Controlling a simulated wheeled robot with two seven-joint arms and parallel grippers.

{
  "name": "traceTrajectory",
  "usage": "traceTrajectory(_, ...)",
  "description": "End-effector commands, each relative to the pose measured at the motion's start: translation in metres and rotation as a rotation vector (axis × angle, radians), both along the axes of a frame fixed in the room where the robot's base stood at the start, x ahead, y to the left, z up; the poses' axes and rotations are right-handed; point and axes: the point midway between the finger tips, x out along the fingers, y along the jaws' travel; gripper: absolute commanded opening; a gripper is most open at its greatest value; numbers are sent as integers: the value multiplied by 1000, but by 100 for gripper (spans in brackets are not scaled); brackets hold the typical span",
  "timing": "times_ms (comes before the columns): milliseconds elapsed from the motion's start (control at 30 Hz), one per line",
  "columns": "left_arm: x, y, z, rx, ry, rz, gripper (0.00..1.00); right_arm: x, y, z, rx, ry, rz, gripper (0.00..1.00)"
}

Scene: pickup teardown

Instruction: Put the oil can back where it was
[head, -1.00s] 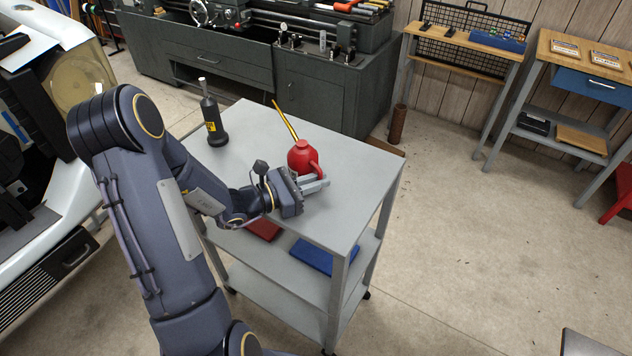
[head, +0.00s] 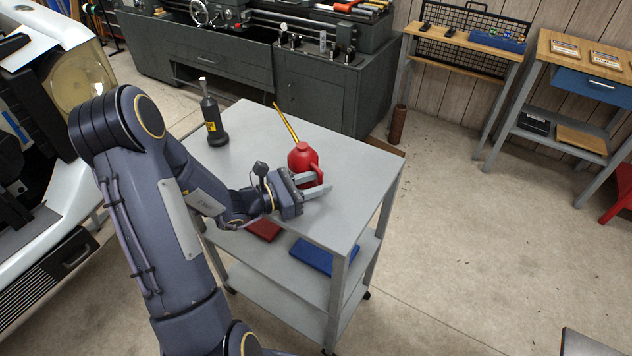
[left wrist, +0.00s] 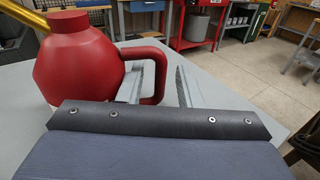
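The red oil can (head: 301,160) with a long yellow spout stands upright on the grey cart top (head: 258,118). My left gripper (head: 318,184) is at the can's near side, by its handle, with its fingers spread apart. In the left wrist view the can (left wrist: 78,58) is at the left, and its looped handle (left wrist: 158,72) lies between the two fingers, with a gap to the right finger. The left finger shows through the handle loop. My right gripper is not in view.
A dark bottle (head: 212,118) with a yellow label stands at the back left of the cart top. Red and blue flat items (head: 326,256) lie on the cart's middle shelf. The cart top is bare to the right of the can. A lathe (head: 270,50) stands behind.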

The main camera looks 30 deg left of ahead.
Motion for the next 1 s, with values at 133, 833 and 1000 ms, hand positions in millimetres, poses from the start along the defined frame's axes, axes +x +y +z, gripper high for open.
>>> traceTrajectory(133, -19, 16, 0, 2, 1, 6, 32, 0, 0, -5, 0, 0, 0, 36)
traceTrajectory(833, -105, 34, 27, 126, -43, -153, 32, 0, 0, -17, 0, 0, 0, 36)
traceTrajectory(1000, -157, -52, 57, 570, -209, -576, 32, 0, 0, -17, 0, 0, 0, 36)
